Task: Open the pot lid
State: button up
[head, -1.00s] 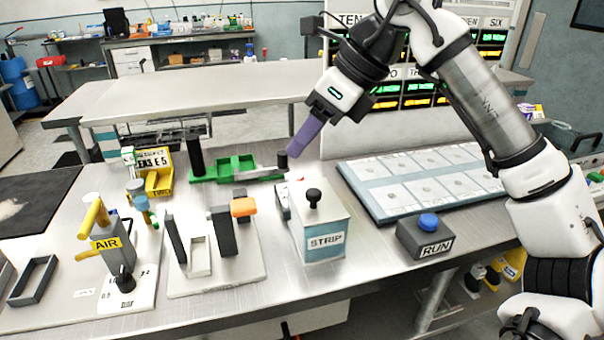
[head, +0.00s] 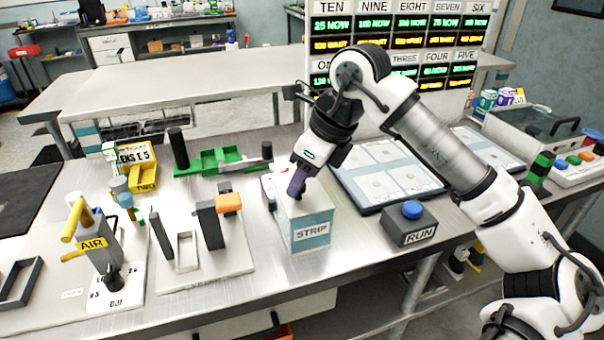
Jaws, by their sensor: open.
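The pot is a boxy white container (head: 315,218) with a blue-and-white label reading STRIP, near the middle of the bench. Its flat light-coloured lid (head: 285,208) is on. The lid's dark knob is mostly hidden by my gripper's purple fingers. My gripper (head: 298,190) points down at the knob from above. It is open, with its fingers at the knob; I cannot tell whether they touch it.
A grey box with a blue RUN button (head: 412,209) stands right of the pot. A fixture with dark posts and an orange block (head: 228,203) stands to the left. A green tray (head: 215,161) lies behind. A panel of square cells (head: 378,160) lies behind right.

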jog(key=shift+w+a+f, duration=0.1)
jog(key=shift+a+f, duration=0.1)
jog(key=shift+f, duration=0.35)
grip_shut()
